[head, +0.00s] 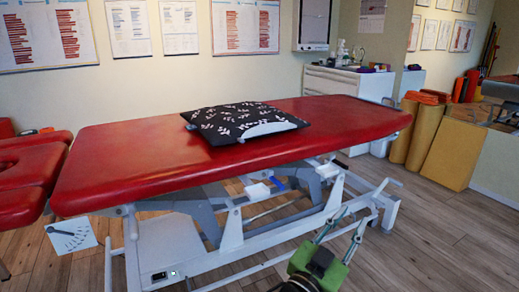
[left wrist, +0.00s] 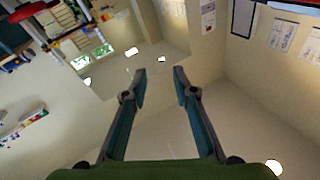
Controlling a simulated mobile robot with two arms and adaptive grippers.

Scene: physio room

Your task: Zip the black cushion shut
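The black cushion (head: 225,121), printed with white leaves, lies flat on the red treatment table (head: 140,150). A pale grey strip (head: 268,129) shows along its front right edge. I cannot make out the zip or its pull at this size. My left gripper (head: 357,212) is low in front of the table, right of the cushion and well apart from it, with its fingers pointing up. In the left wrist view its two fingers (left wrist: 160,73) stand apart with nothing between them. The cushion does not show there. My right gripper is in neither view.
The table's white metal frame (head: 232,235) stands close behind my left gripper. A red padded piece (head: 30,170) adjoins the table at left. A white drawer cabinet (head: 335,82) and yellow rolled mats (head: 424,135) stand at the back right. Wooden floor (head: 440,235) is clear at right.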

